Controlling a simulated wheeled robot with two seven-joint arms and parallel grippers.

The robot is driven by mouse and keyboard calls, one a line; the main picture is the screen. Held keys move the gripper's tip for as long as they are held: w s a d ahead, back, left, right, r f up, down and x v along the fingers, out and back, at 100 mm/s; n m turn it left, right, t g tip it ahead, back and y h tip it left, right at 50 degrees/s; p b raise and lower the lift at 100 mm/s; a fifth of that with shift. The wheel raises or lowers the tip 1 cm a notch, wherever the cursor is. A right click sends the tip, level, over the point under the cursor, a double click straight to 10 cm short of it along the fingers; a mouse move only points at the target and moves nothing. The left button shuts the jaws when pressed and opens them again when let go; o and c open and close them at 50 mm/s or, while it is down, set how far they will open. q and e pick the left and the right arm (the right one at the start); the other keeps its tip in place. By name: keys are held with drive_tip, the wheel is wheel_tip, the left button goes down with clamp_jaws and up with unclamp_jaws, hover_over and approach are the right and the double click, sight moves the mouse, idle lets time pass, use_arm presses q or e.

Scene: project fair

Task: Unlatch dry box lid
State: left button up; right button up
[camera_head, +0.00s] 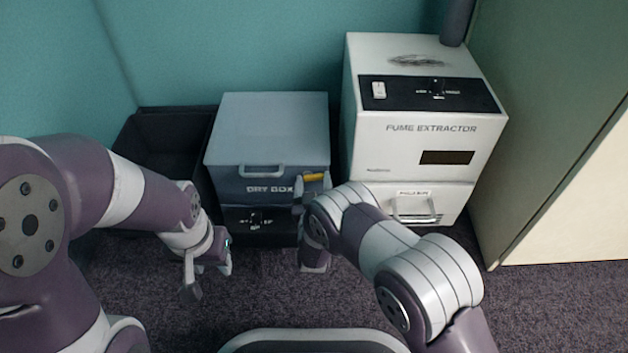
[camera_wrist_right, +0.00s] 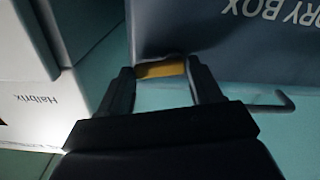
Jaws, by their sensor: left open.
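The dry box (camera_head: 268,130) is a grey-blue box with a closed lid, a front handle (camera_head: 261,171) and "DRY BOX" lettering. It stands on a dark base with a control panel. A yellow latch (camera_head: 314,176) is at its front right, and it also shows in the right wrist view (camera_wrist_right: 161,70). My right gripper (camera_wrist_right: 161,68) has one finger at each end of the latch, with no clear gap showing, so it looks shut on it. My forearm partly hides this gripper in the head view. My left gripper (camera_head: 207,279) is open and empty, low in front of the box's left side.
A white fume extractor (camera_head: 432,150) stands close on the right of the dry box, above a white drawer with a handle (camera_head: 415,213). An open black bin (camera_head: 150,120) is on the left. Teal panels close off the back. Carpet (camera_head: 540,310) is clear at the front right.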

drive_tip(key=c, duration=0.5)
drive_tip(key=shift+m+p, duration=0.45)
drive_tip(key=shift+m, duration=0.45)
drive_tip(key=shift+f+m, duration=0.15)
drive_tip(key=shift+m, duration=0.45)
drive_tip(key=o, duration=1)
drive_tip(key=shift+o, duration=0.2)
